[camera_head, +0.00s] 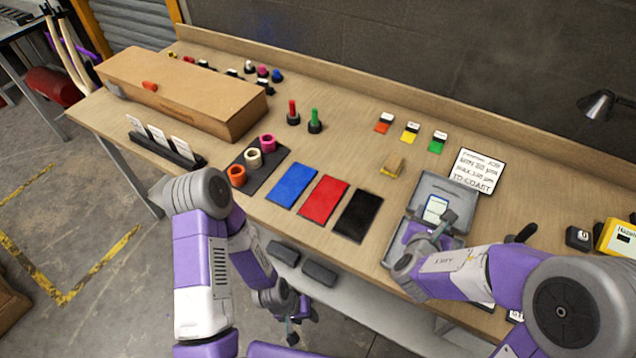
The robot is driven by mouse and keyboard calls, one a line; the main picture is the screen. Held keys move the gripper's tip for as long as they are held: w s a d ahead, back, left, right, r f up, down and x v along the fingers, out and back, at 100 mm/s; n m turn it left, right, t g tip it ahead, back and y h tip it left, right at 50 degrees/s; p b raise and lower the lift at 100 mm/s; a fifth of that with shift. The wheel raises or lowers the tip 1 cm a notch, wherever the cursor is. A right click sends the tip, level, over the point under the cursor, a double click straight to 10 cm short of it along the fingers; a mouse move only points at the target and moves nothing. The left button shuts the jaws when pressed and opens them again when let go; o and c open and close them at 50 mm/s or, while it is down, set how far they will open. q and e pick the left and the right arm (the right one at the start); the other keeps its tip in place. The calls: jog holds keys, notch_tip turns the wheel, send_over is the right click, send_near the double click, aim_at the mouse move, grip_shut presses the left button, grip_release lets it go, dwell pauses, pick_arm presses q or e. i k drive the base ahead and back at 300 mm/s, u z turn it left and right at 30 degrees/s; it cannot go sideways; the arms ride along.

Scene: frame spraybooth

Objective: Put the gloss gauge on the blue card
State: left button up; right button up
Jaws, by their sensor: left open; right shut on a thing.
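The blue card (292,186) lies flat on the table, left of a red card (323,202) and a black card (358,215); its top is bare. A small white and blue device, which looks like the gloss gauge (435,207), is at the open grey case (460,194). My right gripper (446,220) is shut on it; the gripper partly hides it, and I cannot tell whether it touches the case. My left gripper (292,337) is open and empty, low in front of the table edge, and small in view.
A dark mat with tape rolls (254,157) is left of the blue card.

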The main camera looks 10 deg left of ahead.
aim_at(293, 182)
jog(key=k, duration=1.25)
jog(key=u, duration=0.8)
jog(key=i, duration=1.7)
jog(key=z, duration=0.8)
